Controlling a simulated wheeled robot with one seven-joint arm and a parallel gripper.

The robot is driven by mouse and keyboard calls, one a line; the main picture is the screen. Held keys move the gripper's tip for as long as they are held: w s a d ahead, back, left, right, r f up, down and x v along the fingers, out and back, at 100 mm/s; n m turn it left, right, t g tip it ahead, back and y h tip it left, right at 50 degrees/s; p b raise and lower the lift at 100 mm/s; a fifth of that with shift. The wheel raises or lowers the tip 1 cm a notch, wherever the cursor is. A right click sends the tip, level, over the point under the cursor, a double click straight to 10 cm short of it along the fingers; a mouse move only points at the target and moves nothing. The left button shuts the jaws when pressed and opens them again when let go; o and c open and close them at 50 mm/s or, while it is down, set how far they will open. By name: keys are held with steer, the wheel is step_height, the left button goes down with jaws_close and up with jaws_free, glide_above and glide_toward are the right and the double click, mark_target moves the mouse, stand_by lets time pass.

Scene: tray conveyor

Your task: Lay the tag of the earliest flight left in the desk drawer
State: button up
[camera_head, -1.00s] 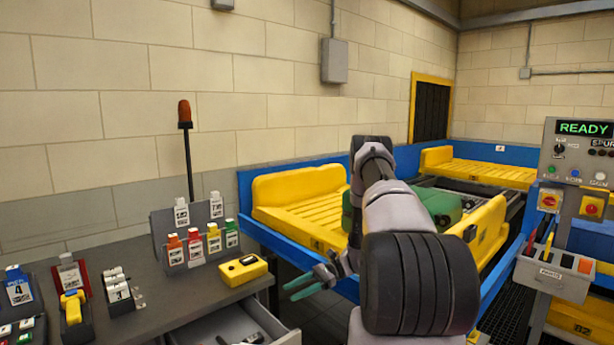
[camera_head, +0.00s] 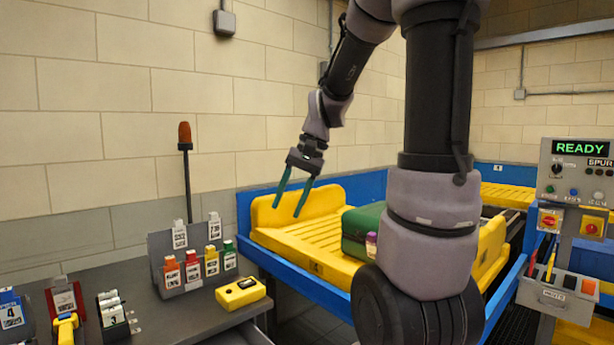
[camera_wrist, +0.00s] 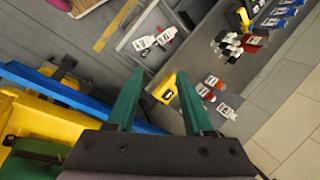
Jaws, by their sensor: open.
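My gripper (camera_head: 288,213) is open and empty, high in front of the wall and the yellow tray; its two green fingers also show in the wrist view (camera_wrist: 158,76). The desk drawer (camera_wrist: 128,48) is pulled out and holds a few tags (camera_wrist: 152,42); in the head view only its edge shows, at the bottom (camera_head: 238,337). On the desk, a grey rack (camera_head: 160,247) holds two white tags (camera_head: 179,236) above a lower row of orange, red, yellow and green-topped tags (camera_head: 193,268). The printed flight times are too small to read.
A yellow device (camera_head: 241,292) lies beside the rack. The conveyor's yellow tray (camera_head: 300,235) carries a green case (camera_head: 360,230). A control panel (camera_head: 578,165) reading READY stands right. A beacon pole (camera_head: 187,165) rises behind the desk.

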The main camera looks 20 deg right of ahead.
steer(key=s+r+n+t+h, duration=0.2)
steer(key=s+r+t, duration=0.3)
steer(key=s, duration=0.6)
step_height(320, 180, up, 3)
steer(key=shift+f+t, duration=0.2)
steer(key=shift+t, duration=0.2)
steer(key=shift+w+a, duration=0.1)
